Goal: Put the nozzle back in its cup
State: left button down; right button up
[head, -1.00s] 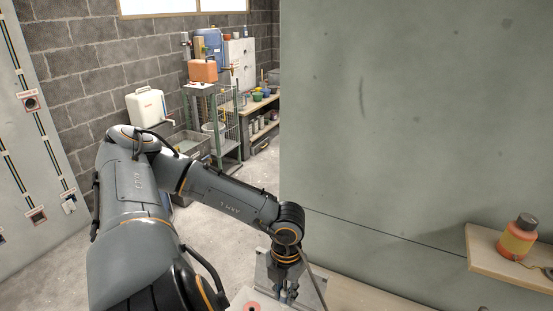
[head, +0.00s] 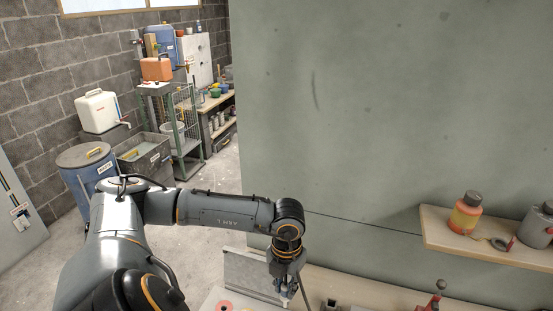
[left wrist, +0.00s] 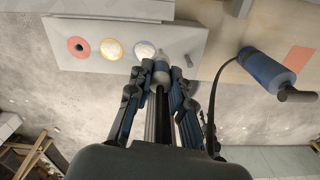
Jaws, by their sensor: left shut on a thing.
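My left gripper (head: 290,291) is low in the head view, beside a pale panel. In the left wrist view its fingers (left wrist: 160,88) are shut on a grey, roughly cylindrical piece (left wrist: 160,74), which I take for the nozzle; the fingers hide much of it. Its tip is at the near edge of a light plate (left wrist: 190,37); I cannot tell if they touch. On the plate are a red ring (left wrist: 78,47), a yellow-rimmed disc (left wrist: 111,49) and a pale disc (left wrist: 144,49). I cannot tell which is the cup. My right gripper is not in view.
A blue cylinder (left wrist: 268,70) with a dark cable lies right of the gripper. A wooden shelf (head: 450,240) on the green wall holds an orange bottle (head: 466,212) and a grey can (head: 536,228). Floor at the left is open, before a blue drum (head: 88,172).

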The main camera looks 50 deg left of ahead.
pick_arm(q)
jog(key=shift+w+d+m+b, duration=0.8)
jog(key=shift+w+d, duration=1.2)
jog(key=shift+w, duration=5.9)
notch_tip(320, 180, down, 8)
jog(key=m+b, duration=0.2)
jog(key=b, duration=0.4)
jog(key=shift+b, duration=0.4)
jog(key=shift+s+f, duration=0.1)
jog(key=shift+s, duration=0.05)
jog(key=shift+f, duration=0.3)
jog(key=shift+f+b, duration=2.2)
jog(key=shift+f, duration=0.4)
